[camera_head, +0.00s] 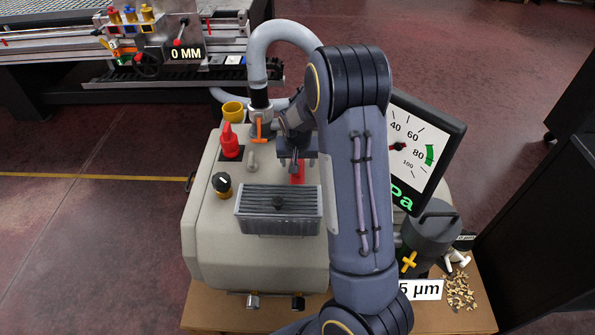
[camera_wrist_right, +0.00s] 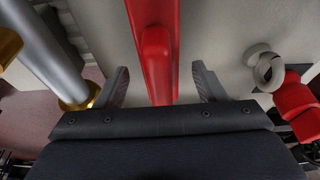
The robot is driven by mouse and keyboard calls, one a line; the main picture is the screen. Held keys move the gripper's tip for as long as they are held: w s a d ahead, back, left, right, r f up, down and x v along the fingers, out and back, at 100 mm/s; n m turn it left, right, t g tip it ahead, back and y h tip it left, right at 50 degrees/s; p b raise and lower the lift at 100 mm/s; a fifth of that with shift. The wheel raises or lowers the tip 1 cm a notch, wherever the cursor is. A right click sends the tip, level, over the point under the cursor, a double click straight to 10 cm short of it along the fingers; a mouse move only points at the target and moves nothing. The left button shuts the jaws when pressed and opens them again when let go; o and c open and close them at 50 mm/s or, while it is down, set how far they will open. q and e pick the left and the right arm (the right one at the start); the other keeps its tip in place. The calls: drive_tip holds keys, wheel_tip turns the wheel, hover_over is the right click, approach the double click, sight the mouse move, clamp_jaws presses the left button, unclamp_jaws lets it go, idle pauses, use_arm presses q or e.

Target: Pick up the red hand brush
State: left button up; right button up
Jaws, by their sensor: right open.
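The red hand brush (camera_head: 298,174) shows only as a small red patch on the beige machine top, mostly hidden by my right gripper (camera_head: 296,160). In the right wrist view its long red handle (camera_wrist_right: 160,65) runs down the middle of the picture. My right gripper (camera_wrist_right: 160,88) is open, with one finger on each side of the handle. Both fingers stand apart from it. The brush's bristles cannot be made out. My left gripper is not in view.
On the beige machine (camera_head: 205,255) stand a grey ribbed box (camera_head: 278,203), a red knob (camera_head: 230,141), a black knob (camera_head: 222,184) and a thick grey hose (camera_head: 262,50) with an orange lever (camera_head: 259,131). A gauge panel (camera_head: 425,145) and a dark canister (camera_head: 430,238) are at right.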

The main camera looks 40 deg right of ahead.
drive_tip(key=shift+x, duration=0.85)
drive_tip(key=c, duration=1.1)
drive_tip(key=shift+r, duration=0.15)
drive_tip(key=shift+c, duration=0.2)
wheel_tip(320, 180, up, 10)
drive_tip(key=shift+f+p, duration=0.1)
drive_tip(key=shift+p, duration=0.7)
